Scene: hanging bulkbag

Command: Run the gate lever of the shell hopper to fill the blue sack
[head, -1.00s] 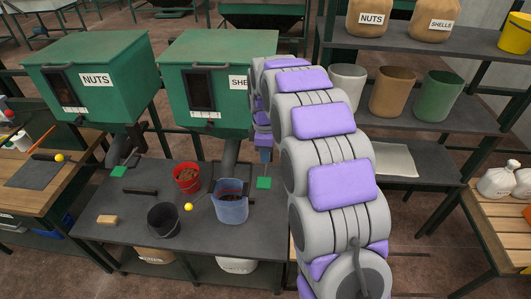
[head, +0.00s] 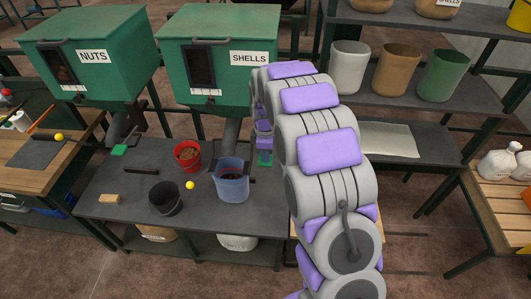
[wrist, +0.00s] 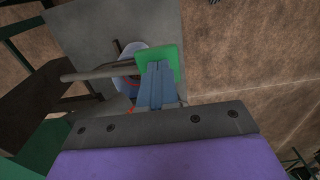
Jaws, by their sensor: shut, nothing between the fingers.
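The shell hopper (head: 225,88) is a green box labelled SHELLS, with a spout (head: 229,135) pointing down. The blue sack (head: 232,182) stands open on the table below the spout; some dark content shows inside, its level unclear. The gate lever's green paddle (head: 265,158) is right of the sack. It also shows in the wrist view (wrist: 172,58), at the end of a grey rod (wrist: 100,73). My gripper (head: 264,154) is shut and empty, its fingertips at the paddle, overlapping it in both views. I cannot tell whether they touch.
The nuts hopper (head: 88,55) with its own green paddle (head: 119,150) stands left. A red bucket (head: 188,156), a black bucket (head: 166,198), a yellow ball (head: 190,185) and a wooden block (head: 109,199) share the table. Shelves with pots (head: 395,70) stand right.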

